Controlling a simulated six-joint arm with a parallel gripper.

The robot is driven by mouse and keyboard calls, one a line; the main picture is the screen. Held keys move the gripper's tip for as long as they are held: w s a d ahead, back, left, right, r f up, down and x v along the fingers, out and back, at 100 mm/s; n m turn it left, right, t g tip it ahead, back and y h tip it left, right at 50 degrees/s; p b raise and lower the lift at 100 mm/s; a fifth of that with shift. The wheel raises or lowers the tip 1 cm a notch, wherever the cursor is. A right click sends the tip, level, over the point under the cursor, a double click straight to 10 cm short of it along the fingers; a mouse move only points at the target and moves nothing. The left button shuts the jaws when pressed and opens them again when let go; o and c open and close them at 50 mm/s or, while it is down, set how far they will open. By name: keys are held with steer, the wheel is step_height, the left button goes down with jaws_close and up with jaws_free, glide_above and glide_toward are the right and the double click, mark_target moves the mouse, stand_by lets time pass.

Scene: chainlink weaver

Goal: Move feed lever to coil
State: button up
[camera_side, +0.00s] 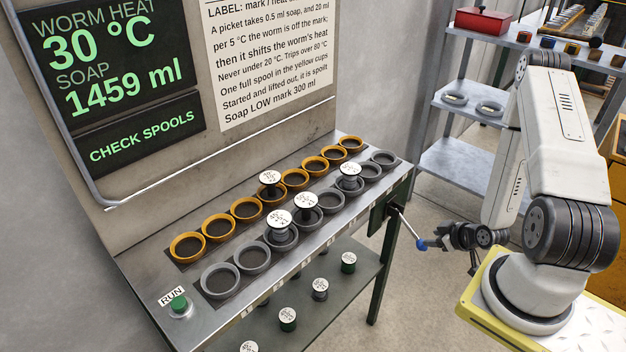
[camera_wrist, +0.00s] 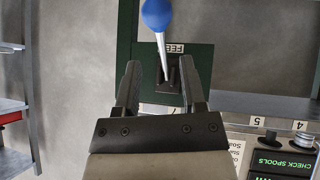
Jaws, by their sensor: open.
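The feed lever is a thin metal rod with a blue ball knob (camera_side: 421,244), sticking out from a dark green box (camera_side: 378,217) at the right end of the bench. In the wrist view the blue knob (camera_wrist: 157,14) is at the top edge, and the rod runs down to a dark slotted mount beside a partly covered "FEE…" label (camera_wrist: 168,48). My gripper (camera_side: 447,239) is just right of the knob in the side view. In the wrist view my gripper (camera_wrist: 159,70) is open, with nothing between its fingers; the knob lies beyond the fingertips. No coil marking is readable.
Yellow cups (camera_side: 245,208) and grey cups (camera_side: 220,281) line the bench top, with several white-topped spools in some. A green RUN button (camera_side: 180,305) is at the near left. The screen (camera_side: 120,75) reads 30 °C, 1459 ml and CHECK SPOOLS. A shelf (camera_side: 462,160) stands behind.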

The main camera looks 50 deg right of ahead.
mark_target(418, 238)
steer(key=shift+x, duration=3.95)
jaws_close()
